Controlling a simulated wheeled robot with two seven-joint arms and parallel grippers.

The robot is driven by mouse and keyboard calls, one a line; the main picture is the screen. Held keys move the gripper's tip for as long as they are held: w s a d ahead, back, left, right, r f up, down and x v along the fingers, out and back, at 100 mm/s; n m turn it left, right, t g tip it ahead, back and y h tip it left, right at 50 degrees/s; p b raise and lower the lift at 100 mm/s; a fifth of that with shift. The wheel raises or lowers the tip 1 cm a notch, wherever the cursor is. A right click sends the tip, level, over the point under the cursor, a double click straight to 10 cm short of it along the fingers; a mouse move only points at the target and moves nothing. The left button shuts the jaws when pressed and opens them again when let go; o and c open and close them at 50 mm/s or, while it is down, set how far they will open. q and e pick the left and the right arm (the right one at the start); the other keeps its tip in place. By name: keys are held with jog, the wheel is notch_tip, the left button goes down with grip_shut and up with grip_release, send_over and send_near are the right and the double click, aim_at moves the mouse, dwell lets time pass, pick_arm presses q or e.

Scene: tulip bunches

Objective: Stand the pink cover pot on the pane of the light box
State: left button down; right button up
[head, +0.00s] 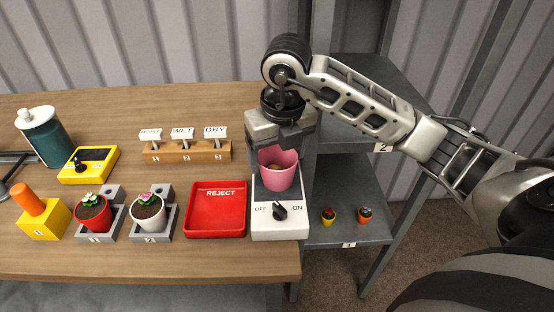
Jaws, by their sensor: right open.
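The pink cover pot (279,172) stands upright on the rear part of the white light box (265,229), where the pane is. The pot covers most of that part, so the pane itself is largely hidden. The box has a black knob and OFF and ON marks at its front. My right gripper (282,137) is just above and behind the pot's rim, pointing down, and is open. I cannot tell whether its fingers touch the pot. My left gripper is not in view.
A red REJECT tray (216,212) sits just left of the light box. Two potted plants stand in grey holders (152,233) further left. A wooden block with labelled signs (187,152) is behind. A grey shelf (345,232) with two tiny pots is at right.

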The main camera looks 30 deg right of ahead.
pick_arm(q)
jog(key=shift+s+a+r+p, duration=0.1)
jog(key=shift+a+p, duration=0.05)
jog(key=shift+p, duration=0.8)
pick_arm(e)
notch_tip(320, 180, up, 9)
jog(key=s, duration=0.1)
jog(key=shift+s+r, duration=0.2)
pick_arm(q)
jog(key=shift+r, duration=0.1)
pick_arm(e)
jog(key=shift+a, duration=0.15)
